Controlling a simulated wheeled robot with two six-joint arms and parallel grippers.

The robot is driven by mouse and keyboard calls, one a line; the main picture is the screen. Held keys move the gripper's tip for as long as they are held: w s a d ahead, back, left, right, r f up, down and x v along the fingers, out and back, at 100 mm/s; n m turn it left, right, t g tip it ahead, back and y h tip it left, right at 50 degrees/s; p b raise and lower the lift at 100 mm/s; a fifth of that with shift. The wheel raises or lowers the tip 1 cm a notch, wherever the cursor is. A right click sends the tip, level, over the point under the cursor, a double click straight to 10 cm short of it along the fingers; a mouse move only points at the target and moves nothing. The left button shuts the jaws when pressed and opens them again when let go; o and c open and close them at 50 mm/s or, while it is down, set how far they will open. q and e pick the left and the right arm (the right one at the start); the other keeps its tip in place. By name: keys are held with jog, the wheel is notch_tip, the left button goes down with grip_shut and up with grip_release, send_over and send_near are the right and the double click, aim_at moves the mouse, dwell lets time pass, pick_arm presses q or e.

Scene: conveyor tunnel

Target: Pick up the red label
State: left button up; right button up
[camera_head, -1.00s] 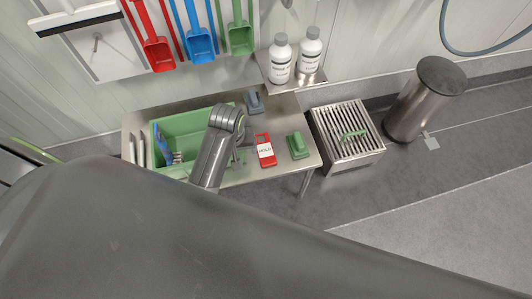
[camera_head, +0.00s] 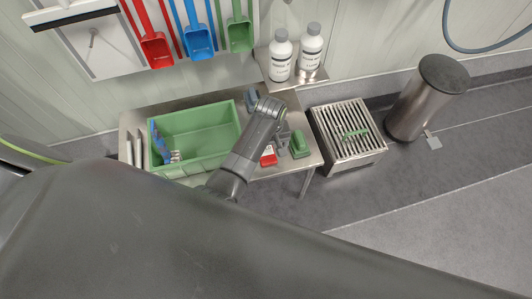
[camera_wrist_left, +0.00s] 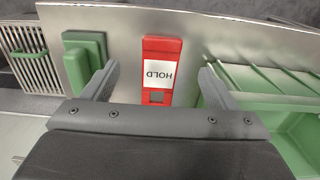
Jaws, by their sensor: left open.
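The red label (camera_wrist_left: 161,47) with a white patch reading "HOLD" lies on the metal table (camera_wrist_left: 120,50), seen in the left wrist view. In the head view only part of the red label (camera_head: 268,159) shows, since my left arm covers the rest. My left gripper (camera_wrist_left: 155,78) is open, with one finger to each side of the label in the picture and nothing between them that it grips. The gripper also shows in the head view (camera_head: 284,138) over the table, near the label. My right gripper is not in view.
A green block-like tool (camera_head: 302,143) sits on the table just right of the label. A green tub (camera_head: 222,110) holding a blue-handled brush is on the left. A slatted metal box (camera_head: 366,151) stands right of the table, and two white bottles (camera_head: 281,60) stand behind.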

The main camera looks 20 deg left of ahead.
aim_at(268, 159)
pick_arm(q)
notch_tip(268, 159, down, 2)
jog(key=shift+f, duration=0.25)
notch_tip(268, 159, down, 4)
jog(key=shift+a+f+b, duration=0.15)
jog(key=shift+f+b, duration=0.1)
jog(key=shift+b, duration=0.75)
jog(key=shift+f, duration=0.25)
jog(key=c, duration=1)
jog(key=shift+c, duration=0.3)
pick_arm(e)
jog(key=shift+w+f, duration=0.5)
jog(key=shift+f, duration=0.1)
